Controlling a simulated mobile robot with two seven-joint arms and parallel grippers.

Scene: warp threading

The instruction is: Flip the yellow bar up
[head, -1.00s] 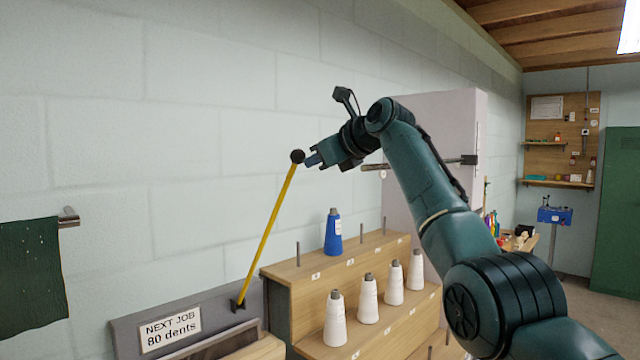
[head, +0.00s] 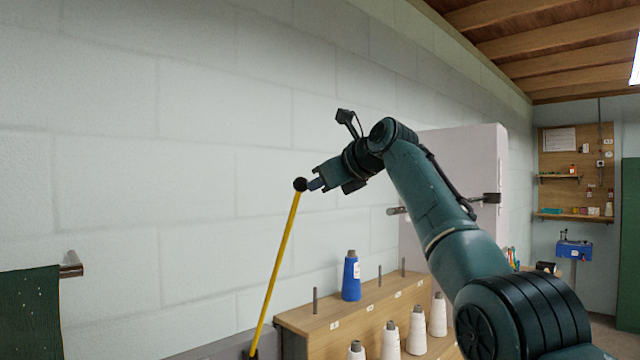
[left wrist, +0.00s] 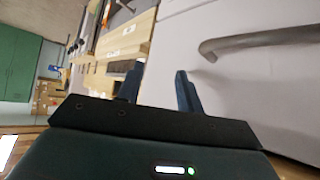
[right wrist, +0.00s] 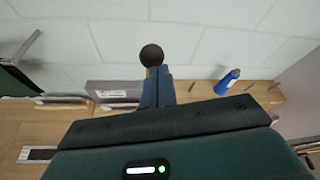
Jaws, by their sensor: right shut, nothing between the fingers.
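The yellow bar (head: 277,268) stands steeply upright in the head view, leaning a little to the right, with a black ball (head: 300,184) at its top. My right gripper (head: 316,184) is shut and empty, with its fingertips at the right side of the ball, seemingly touching it. In the right wrist view the black ball (right wrist: 152,56) shows just beyond the closed fingertips (right wrist: 157,72), and the rest of the bar is hidden. My left gripper (left wrist: 160,75) shows only in its own wrist view, with fingers apart and nothing between them.
A wooden stepped rack (head: 322,322) with several white cones and a blue cone (head: 351,277) stands right of the bar. A pale cabinet (head: 455,150) with a handle is behind my right arm. A green cloth (head: 30,315) hangs at left. The wall around the ball is bare.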

